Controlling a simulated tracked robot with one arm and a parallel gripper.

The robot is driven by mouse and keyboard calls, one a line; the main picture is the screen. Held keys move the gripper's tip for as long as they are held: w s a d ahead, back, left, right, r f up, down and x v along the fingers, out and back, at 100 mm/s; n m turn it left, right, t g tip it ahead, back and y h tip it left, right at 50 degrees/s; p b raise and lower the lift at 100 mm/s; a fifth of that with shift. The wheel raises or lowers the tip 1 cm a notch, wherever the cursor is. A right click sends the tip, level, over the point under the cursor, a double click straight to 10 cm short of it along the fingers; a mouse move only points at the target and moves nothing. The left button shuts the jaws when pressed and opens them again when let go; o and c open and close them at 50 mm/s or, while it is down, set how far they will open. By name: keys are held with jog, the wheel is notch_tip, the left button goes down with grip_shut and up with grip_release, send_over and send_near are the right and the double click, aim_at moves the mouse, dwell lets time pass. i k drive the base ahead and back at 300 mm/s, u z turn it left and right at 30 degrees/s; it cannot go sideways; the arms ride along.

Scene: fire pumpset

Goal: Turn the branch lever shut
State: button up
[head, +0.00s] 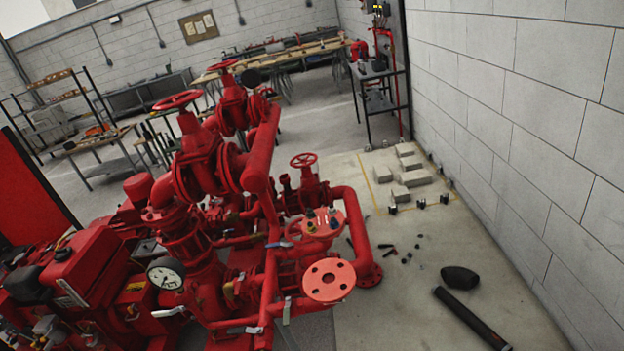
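The red pumpset (207,205) fills the left and middle of the head view, tilted in the picture. Several small lever handles show on its pipework. One is a blue lever (280,245) near the middle. A grey lever (287,309) stands roughly upright in the picture beside the lower vertical pipe, and another grey lever (245,329) lies at the bottom. I cannot tell which of these is the branch lever or how far it is turned. My gripper does not show in this view, and nothing is seen touching the levers.
A round flange (329,280) faces me right of the levers. Red handwheels (177,100) top the valves. A pressure gauge (166,273) sits at left. A black cylinder (472,318) and dark lump (460,280) lie on the floor at right. Grey blocks (414,178) lie near the wall.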

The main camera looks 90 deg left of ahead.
aim_at(276, 244)
jog(key=u, duration=2)
jog(key=i, duration=1)
jog(key=u, duration=1.25)
